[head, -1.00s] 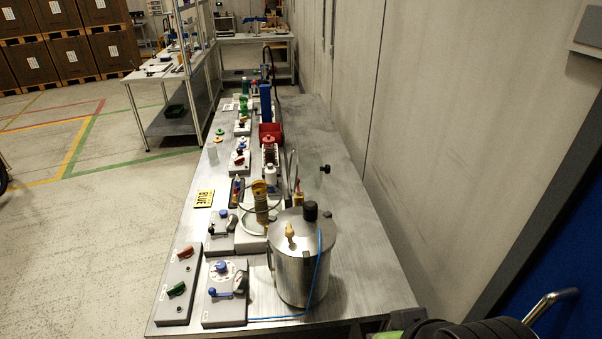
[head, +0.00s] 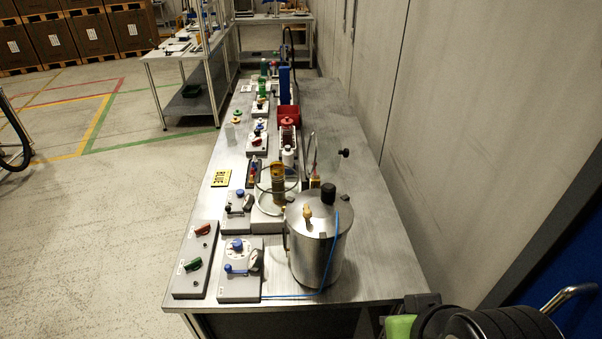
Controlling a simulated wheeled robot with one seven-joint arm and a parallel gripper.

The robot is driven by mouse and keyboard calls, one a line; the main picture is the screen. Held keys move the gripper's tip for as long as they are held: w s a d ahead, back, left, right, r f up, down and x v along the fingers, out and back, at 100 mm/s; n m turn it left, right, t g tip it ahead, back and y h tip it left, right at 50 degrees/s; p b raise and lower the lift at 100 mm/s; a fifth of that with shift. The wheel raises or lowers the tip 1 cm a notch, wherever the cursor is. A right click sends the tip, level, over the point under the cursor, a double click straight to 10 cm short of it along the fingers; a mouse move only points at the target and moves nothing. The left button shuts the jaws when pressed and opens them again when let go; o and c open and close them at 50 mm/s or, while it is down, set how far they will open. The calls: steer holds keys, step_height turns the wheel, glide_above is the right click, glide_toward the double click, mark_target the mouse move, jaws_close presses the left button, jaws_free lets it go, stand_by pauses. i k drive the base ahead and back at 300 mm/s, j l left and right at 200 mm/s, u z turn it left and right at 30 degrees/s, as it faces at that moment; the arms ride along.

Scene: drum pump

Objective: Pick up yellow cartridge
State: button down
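A yellow-amber cylinder (head: 278,185) stands in or just behind a clear glass vessel (head: 264,184) near the middle of the long metal table. It may be the yellow cartridge, but I cannot tell for sure. My gripper does not show in the head view.
A steel tank (head: 318,245) with a black knob stands at the table's near end. Grey control boxes (head: 194,262) line the left edge. The table's right strip (head: 370,200) is mostly clear, beside a wall.

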mark_target(277, 168)
steer(key=i+j+u, duration=0.1)
steer(key=j, duration=0.3)
steer(key=i+j+u, duration=0.15)
steer(key=j, duration=0.2)
steer(key=i+j+u, duration=0.1)
steer(key=j, duration=0.25)
steer(key=i+j+u, duration=0.15)
steer(key=i+j, duration=0.1)
steer(key=j, duration=0.1)
